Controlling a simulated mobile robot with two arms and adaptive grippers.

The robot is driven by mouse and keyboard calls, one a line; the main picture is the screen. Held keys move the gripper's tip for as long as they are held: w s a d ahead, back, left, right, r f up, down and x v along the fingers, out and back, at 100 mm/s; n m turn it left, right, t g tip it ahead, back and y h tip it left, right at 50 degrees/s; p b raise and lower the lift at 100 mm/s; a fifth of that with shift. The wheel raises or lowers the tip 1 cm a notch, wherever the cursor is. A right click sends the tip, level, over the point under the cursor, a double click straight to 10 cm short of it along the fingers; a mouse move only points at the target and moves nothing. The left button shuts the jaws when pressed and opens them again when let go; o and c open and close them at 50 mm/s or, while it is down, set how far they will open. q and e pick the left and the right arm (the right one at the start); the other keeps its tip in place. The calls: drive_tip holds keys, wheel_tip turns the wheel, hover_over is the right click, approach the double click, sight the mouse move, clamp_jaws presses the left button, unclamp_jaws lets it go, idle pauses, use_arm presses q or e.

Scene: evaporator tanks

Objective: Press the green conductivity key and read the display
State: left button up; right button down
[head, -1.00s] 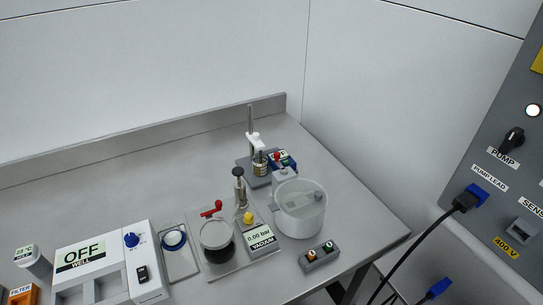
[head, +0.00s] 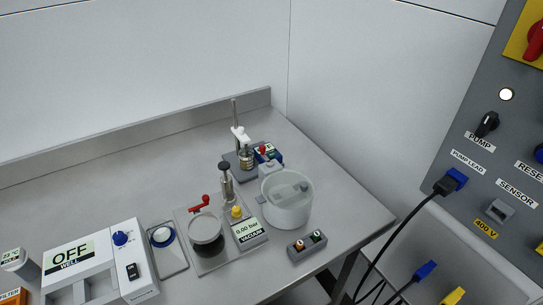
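A small blue conductivity meter (head: 269,153) stands at the back right of the steel bench, beside a stand with a white clamp (head: 240,134). The meter has a small pale display, a red part on its left and a green spot on its front. The display text is too small to read. A grey box and the rim of a white pot partly cover its lower part. Neither of my grippers is in the head view.
A white pot (head: 287,212) stands in front of the meter. A two-button box (head: 307,246), a vacuum unit reading 0.00 bar (head: 248,231) and a well heater reading OFF (head: 69,256) stand nearer. A grey panel (head: 480,155) with a plugged black cable is at right.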

drive_tip(key=shift+a, duration=0.2)
drive_tip(key=shift+s+d, duration=0.25)
drive_tip(key=shift+d, duration=0.25)
idle(0.3)
